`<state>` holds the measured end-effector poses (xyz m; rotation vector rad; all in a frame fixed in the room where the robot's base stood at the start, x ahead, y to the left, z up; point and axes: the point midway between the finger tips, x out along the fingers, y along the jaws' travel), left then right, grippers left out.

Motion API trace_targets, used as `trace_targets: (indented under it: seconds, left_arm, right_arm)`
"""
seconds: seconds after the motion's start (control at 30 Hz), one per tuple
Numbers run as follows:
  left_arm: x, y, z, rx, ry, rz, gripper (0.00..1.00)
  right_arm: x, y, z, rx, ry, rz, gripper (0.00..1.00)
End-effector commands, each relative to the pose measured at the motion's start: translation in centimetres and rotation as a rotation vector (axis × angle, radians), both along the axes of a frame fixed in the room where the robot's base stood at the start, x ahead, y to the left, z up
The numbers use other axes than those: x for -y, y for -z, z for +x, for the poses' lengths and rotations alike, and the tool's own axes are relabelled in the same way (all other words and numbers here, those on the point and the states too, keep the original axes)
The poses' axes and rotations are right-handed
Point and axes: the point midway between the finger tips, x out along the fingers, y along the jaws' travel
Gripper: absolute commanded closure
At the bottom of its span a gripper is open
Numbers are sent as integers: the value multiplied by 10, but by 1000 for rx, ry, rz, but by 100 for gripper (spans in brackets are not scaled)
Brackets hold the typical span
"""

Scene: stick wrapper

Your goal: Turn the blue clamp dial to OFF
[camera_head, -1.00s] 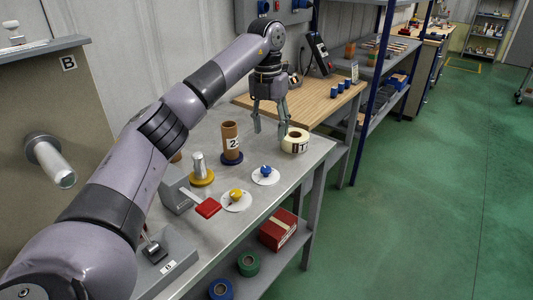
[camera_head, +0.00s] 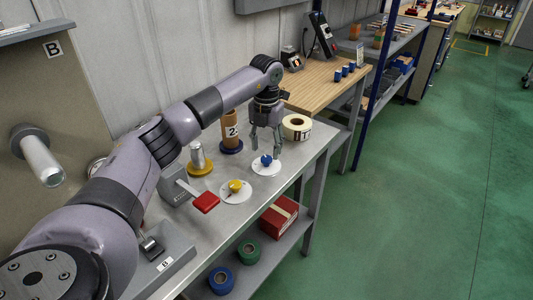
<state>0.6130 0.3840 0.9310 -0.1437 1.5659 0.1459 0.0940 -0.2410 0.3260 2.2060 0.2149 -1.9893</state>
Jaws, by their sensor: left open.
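The blue clamp dial (camera_head: 266,160) sits on a round white plate (camera_head: 259,170) on the grey metal bench. Its pointer and any OFF mark are too small to read. My left gripper (camera_head: 265,153) is open and points down, its two fingers on either side of the dial, close above it. I cannot tell whether the fingers touch the dial. My right gripper is not in view.
A yellow dial (camera_head: 235,186) and a red-handled lever (camera_head: 206,202) are nearer on the bench (camera_head: 211,228). A brown roll marked 2 (camera_head: 230,127) stands behind, and a tape roll marked 1 (camera_head: 297,125) stands to the right. A red box (camera_head: 279,216) is on the lower shelf.

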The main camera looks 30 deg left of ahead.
Motion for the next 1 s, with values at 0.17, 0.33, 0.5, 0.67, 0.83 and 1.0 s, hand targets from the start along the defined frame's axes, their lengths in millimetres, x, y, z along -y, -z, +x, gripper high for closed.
trace_targets:
  seconds: [0.17, 0.33, 0.5, 0.67, 0.83, 1.0]
  left_arm:
    - [1, 25, 0, -1, 1, -1, 51]
    - [1, 34, 0, 0, 1, -1, 51]
    - [1, 35, 0, 0, 1, -1, 51]
    - [1, 35, 0, 0, 1, -1, 55]
    - [1, 34, 0, 0, 1, -1, 67]
    - [1, 34, 0, 0, 1, -1, 78]
  right_arm:
    - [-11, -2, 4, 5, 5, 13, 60]
    - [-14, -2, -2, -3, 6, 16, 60]
    - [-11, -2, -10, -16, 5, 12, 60]
    - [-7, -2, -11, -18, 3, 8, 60]
    - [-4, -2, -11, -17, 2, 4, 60]
    - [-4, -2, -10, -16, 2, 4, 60]
